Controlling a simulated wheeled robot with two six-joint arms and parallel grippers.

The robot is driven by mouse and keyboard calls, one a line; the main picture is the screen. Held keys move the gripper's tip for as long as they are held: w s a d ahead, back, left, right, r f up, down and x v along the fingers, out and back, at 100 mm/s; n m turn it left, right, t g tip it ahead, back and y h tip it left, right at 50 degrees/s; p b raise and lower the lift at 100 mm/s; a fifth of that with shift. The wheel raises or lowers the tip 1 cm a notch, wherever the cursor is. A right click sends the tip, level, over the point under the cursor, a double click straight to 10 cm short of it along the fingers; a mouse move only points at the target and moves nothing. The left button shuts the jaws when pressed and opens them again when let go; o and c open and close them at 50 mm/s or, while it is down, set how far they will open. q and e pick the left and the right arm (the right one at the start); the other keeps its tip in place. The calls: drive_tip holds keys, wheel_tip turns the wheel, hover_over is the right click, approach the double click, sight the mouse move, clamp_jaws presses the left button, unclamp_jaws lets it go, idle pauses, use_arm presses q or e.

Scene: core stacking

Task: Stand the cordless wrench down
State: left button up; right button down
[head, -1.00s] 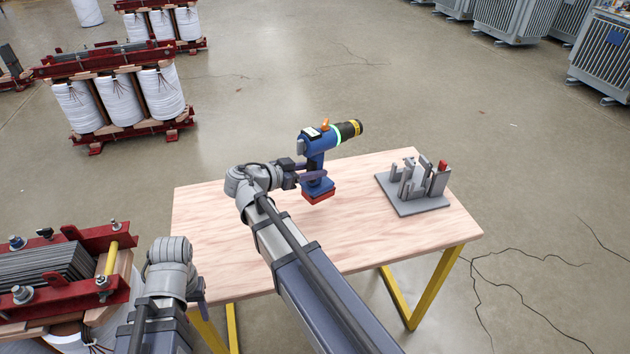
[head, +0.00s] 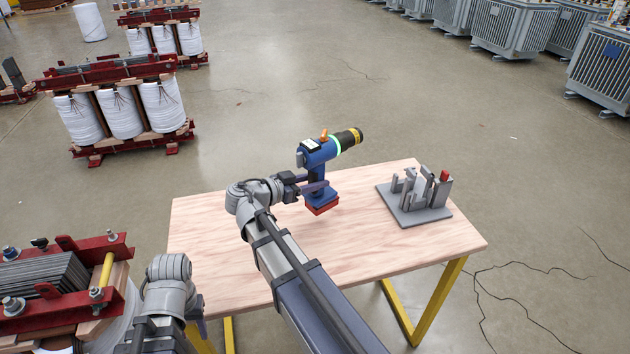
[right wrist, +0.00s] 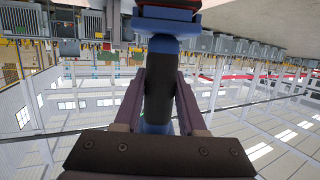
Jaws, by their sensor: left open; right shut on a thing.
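The cordless wrench (head: 318,152) has a blue body, a black and yellow nose with a glowing green ring, and a red-edged battery foot. It is roughly upright, nose pointing right and slightly up. My right gripper (head: 318,187) is shut around its handle; in the right wrist view the fingers (right wrist: 158,105) flank the dark handle (right wrist: 160,85). The foot is over the wooden table (head: 240,290); I cannot tell whether it touches. My left gripper (head: 201,318) is low at the left, mostly hidden behind its own arm, apart from the wrench.
A grey fixture (head: 420,205) with upright posts and a red-topped piece stands at the table's right. Bare wood lies between it and the wrench. A transformer core with red beams (head: 70,290) stands left of the table.

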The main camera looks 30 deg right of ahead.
sight(308, 200)
drive_tip(key=shift+f+b, duration=2.5)
drive_tip(key=shift+f, duration=0.15)
drive_tip(key=shift+f+b, duration=0.3)
drive_tip(key=shift+f, duration=0.05)
drive_tip(key=shift+c, duration=2)
unclamp_jaws()
drive_tip(key=shift+a, duration=0.1)
drive_tip(key=shift+p+v, duration=1)
drive_tip(key=shift+v, duration=2.85)
